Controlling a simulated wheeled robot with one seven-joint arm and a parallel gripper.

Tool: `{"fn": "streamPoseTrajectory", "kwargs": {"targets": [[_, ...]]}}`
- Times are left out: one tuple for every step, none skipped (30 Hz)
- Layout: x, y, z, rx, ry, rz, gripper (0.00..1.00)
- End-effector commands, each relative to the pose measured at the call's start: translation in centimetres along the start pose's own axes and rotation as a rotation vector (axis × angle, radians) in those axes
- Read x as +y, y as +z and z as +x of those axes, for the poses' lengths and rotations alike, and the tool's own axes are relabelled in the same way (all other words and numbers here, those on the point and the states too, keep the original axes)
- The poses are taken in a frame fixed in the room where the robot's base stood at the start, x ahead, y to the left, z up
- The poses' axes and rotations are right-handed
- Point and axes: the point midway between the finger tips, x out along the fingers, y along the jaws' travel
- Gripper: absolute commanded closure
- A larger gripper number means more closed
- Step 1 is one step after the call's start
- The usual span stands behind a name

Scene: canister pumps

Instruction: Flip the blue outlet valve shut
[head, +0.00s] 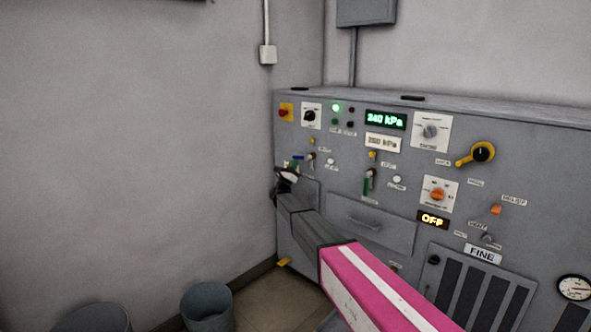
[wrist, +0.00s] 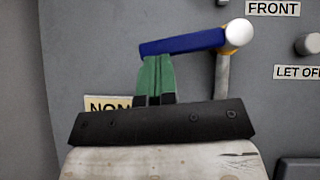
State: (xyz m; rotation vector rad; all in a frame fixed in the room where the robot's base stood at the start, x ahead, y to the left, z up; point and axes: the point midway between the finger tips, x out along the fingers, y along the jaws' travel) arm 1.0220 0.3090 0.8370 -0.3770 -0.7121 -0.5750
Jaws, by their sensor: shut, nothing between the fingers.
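The blue outlet valve lever (wrist: 183,42) shows large in the wrist view, lying nearly level and tilted slightly up to the right. Its right end meets a white round knob with a brass-coloured part (wrist: 238,34), above a grey vertical pipe (wrist: 222,78). The lever lies across the line of this pipe. In the head view it is a small blue bar (head: 298,158) at the left of the panel. My gripper (wrist: 157,58) has its green fingers together and empty, tips right at the lever's underside, left of its middle. I cannot tell whether they touch it. The arm hides part of this area in the head view (head: 288,166).
The grey panel (head: 330,205) carries several knobs, another lever with a green handle (head: 367,183), a yellow crank (head: 476,154) and a lit "240 kPa" display (head: 385,120). A wall (head: 150,130) stands close on the left. A bin (head: 207,303) stands on the floor.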

Motion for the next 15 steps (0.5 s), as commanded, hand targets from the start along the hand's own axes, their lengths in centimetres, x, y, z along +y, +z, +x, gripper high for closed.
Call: {"fn": "streamPoseTrajectory", "kwargs": {"targets": [[0.42,0.16,0.4,-0.001,-0.026,0.025,1.0],[0.48,0.36,0.6,0.0,-0.039,0.039,1.0],[0.41,0.61,0.8,0.0,-0.044,0.042,1.0],[0.39,0.71,0.88,0.0,-0.042,0.041,1.0],[0.39,0.76,0.93,0.0,-0.041,0.04,1.0],[0.4,0.79,0.95,0.001,-0.04,0.039,1.0],[0.39,0.79,0.94,0.001,-0.04,0.039,1.0],[0.38,0.78,0.94,0.001,-0.04,0.039,1.0],[0.38,0.77,0.93,0.001,-0.04,0.038,1.0],[0.38,0.77,0.93,0.001,-0.039,0.038,1.0],[0.38,0.76,0.93,0.001,-0.039,0.038,1.0],[0.38,0.76,0.93,0.001,-0.039,0.038,1.0],[0.37,0.76,0.93,0.001,-0.039,0.038,1.0],[0.38,0.75,0.93,0.001,-0.039,0.037,1.0],[0.38,0.71,0.91,0.001,-0.039,0.037,1.0]]}}
